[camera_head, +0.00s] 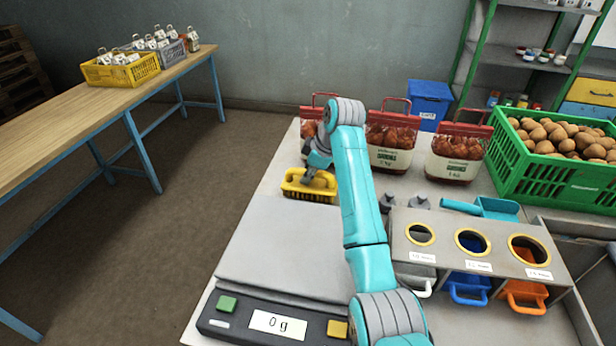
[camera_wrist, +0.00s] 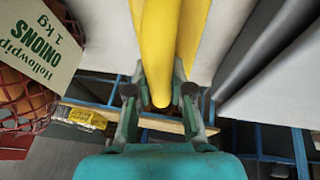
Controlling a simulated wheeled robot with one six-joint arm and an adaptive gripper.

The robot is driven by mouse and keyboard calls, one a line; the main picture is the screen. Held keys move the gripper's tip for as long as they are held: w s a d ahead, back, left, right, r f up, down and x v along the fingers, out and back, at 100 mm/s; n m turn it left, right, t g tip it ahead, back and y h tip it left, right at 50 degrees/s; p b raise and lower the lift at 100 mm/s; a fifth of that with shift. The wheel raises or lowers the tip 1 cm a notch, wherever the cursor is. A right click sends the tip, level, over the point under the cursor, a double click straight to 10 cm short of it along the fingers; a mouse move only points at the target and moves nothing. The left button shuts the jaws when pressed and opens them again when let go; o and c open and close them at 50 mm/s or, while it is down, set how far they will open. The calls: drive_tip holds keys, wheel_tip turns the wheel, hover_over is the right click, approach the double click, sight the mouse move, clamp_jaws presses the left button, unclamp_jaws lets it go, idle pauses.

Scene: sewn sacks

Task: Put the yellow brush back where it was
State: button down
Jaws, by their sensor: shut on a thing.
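The yellow brush (camera_head: 309,190) is at the left edge of the work table, behind the scale and in front of the leftmost onion sack. My gripper (camera_head: 320,170) comes down on it from above and is shut on its handle. In the wrist view the yellow brush (camera_wrist: 165,40) runs between the two fingers of my gripper (camera_wrist: 161,95). I cannot tell whether the brush touches the table or hangs just above it. My arm hides part of the leftmost sack.
Onion sacks (camera_head: 391,140) stand along the back of the table. The scale (camera_head: 285,255) reads 0 g, its plate empty. A sorting stand with ringed holes (camera_head: 471,242), a blue scoop (camera_head: 497,208) and a green potato crate (camera_head: 545,177) are on the right. Another sack (camera_wrist: 35,65) is close at left in the wrist view.

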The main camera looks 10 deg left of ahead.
drive_tip(key=shift+f, duration=0.55)
drive_tip(key=shift+f, duration=0.1)
drive_tip(key=c, duration=1)
unclamp_jaws()
drive_tip(key=shift+c, duration=0.2)
drive_tip(key=v, duration=1.2)
drive_tip(key=shift+s, duration=0.1)
